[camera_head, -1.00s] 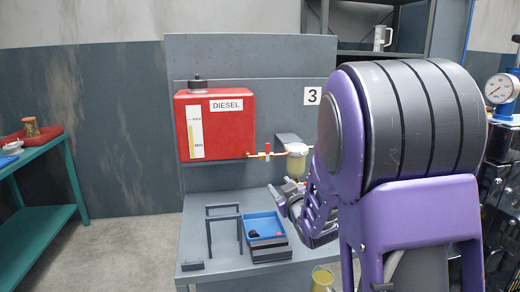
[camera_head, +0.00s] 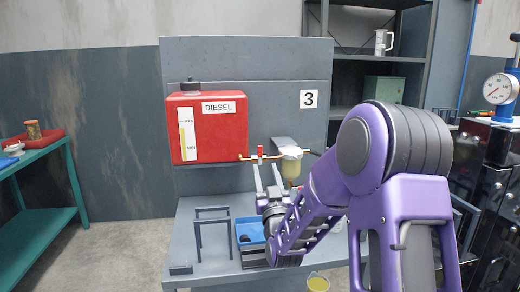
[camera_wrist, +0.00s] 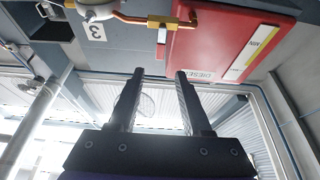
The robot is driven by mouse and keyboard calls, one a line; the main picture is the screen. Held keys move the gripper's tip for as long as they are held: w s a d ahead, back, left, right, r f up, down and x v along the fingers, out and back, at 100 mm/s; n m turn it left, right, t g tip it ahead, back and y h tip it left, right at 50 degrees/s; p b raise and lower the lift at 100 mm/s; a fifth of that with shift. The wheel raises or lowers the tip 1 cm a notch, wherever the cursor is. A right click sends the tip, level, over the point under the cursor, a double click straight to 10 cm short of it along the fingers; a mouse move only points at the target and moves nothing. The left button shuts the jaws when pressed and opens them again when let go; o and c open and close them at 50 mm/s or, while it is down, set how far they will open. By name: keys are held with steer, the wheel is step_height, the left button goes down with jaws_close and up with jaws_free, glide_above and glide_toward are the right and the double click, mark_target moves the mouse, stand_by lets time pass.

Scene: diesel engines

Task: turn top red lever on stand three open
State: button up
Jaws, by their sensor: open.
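The red lever (camera_head: 260,152) is small and stands upright, crosswise to the brass fuel line (camera_head: 270,156). The line runs from the red DIESEL tank (camera_head: 207,135) to the filter bowl on stand three. In the wrist view the lever (camera_wrist: 161,43) shows beyond my fingertips, below the yellow valve body (camera_wrist: 167,22). My gripper (camera_head: 266,167) is open and empty, fingers pointing up, just below the fuel line. In the wrist view my gripper (camera_wrist: 160,75) has a clear gap between its fingers. I see no contact with the lever.
The number 3 plate (camera_head: 309,98) is on the grey back panel. The filter (camera_head: 289,165) hangs close to the right of the lever. A blue tray (camera_head: 247,229) and grey frame (camera_head: 211,233) are on the bench below. A yellowish beaker (camera_head: 318,282) stands at the front.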

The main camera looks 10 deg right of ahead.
mark_target(260, 149)
steer(key=x, duration=1)
steer(key=shift+w, duration=0.1)
jaws_close()
